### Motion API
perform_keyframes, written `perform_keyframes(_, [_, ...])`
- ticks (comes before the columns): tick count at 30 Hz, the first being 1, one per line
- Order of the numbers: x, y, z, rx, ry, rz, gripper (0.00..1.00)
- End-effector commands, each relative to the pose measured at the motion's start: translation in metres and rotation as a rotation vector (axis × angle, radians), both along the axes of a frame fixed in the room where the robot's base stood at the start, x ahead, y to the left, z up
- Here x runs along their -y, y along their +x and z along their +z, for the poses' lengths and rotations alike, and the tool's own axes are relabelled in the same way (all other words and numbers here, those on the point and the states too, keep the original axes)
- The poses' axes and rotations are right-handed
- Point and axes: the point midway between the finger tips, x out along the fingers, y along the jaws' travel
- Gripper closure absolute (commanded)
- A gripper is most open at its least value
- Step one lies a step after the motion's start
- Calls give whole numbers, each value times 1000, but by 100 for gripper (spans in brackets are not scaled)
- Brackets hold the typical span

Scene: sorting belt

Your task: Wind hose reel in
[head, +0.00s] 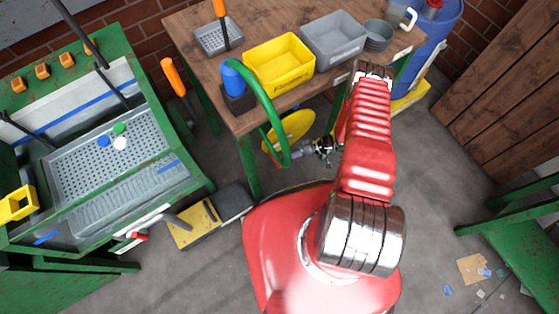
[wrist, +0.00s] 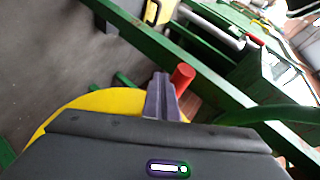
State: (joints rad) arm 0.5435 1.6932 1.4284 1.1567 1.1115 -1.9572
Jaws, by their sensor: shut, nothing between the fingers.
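The hose reel's yellow disc (head: 292,128) stands upright under the front edge of the wooden bench. A thick green hose (head: 262,90) arches down beside it from the bench top. In the wrist view the yellow disc (wrist: 75,112) lies behind my gripper (wrist: 162,78), whose two grey-purple fingers are together and empty. A red cylindrical handle (wrist: 182,75) stands just right of the fingertips, outside them; whether they touch is unclear. The reel's lower part is partly hidden.
The wooden bench (head: 190,45) holds a yellow bin (head: 279,62), a grey bin (head: 335,42) and a blue-topped item (head: 233,78). Its green leg (head: 248,165) stands left of the reel. A green sorting machine (head: 195,160) is further left.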

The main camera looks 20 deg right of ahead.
Motion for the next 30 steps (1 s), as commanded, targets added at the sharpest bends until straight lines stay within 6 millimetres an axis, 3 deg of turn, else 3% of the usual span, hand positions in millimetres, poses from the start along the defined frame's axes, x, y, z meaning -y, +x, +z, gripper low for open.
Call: perform_keyframes(30, [1, 0, -7, 0, 0, 2, 100])
